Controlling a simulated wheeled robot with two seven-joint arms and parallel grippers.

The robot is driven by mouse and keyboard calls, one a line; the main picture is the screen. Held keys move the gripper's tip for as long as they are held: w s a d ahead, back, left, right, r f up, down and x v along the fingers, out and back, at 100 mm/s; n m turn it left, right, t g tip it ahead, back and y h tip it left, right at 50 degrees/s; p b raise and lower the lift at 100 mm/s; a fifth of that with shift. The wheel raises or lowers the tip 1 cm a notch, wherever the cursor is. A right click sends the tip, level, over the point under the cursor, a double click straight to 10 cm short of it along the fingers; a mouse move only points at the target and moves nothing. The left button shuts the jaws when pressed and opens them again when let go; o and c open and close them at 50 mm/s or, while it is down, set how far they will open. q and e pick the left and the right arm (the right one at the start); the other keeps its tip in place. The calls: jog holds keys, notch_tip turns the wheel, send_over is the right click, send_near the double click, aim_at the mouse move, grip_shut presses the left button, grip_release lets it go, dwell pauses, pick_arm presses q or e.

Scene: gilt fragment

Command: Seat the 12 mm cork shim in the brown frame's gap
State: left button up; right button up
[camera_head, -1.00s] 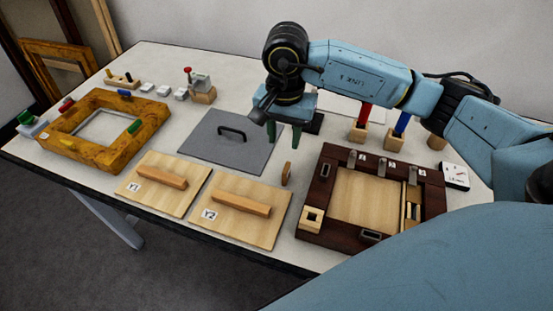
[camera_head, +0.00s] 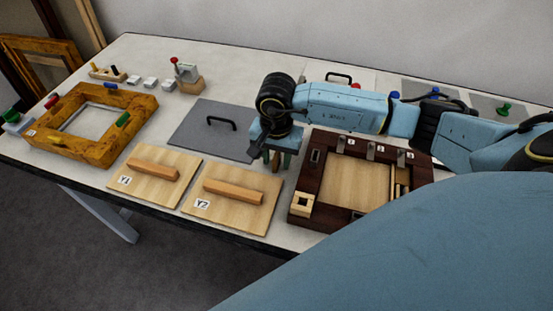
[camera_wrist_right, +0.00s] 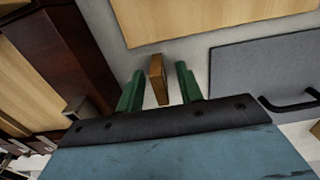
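The dark brown frame (camera_head: 420,172) lies on the table at the right, holding a pale wood panel (camera_head: 352,183). Beside the panel's right edge is a narrow gap partly taken up by light strips (camera_head: 399,186). A small brown cork piece (camera_head: 276,161) stands upright on the table left of this frame; no size mark is legible. My right gripper (camera_head: 276,156) is open over it. In the right wrist view, the cork piece (camera_wrist_right: 157,78) is between the two green fingers, with space on both sides. My left gripper is not in view.
Boards Y1 (camera_head: 152,178) and Y2 (camera_head: 232,198) with wooden handles lie left of the gripper. A grey plate with a black handle (camera_head: 213,132) lies behind them. A gilt frame (camera_head: 95,140) sits at the far left. Metal clips (camera_head: 371,151) stand on the dark frame's back rail.

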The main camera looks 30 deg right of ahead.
aim_at(277, 155)
grip_shut()
notch_tip(277, 155, up, 10)
jog(key=shift+r, duration=0.1)
jog(key=w+a+r+n, duration=0.1)
jog(key=a+r+n, duration=0.3)
jog(key=n, duration=0.6)
jog(key=shift+w+a, duration=0.15)
jog(key=shift+a, duration=0.3)
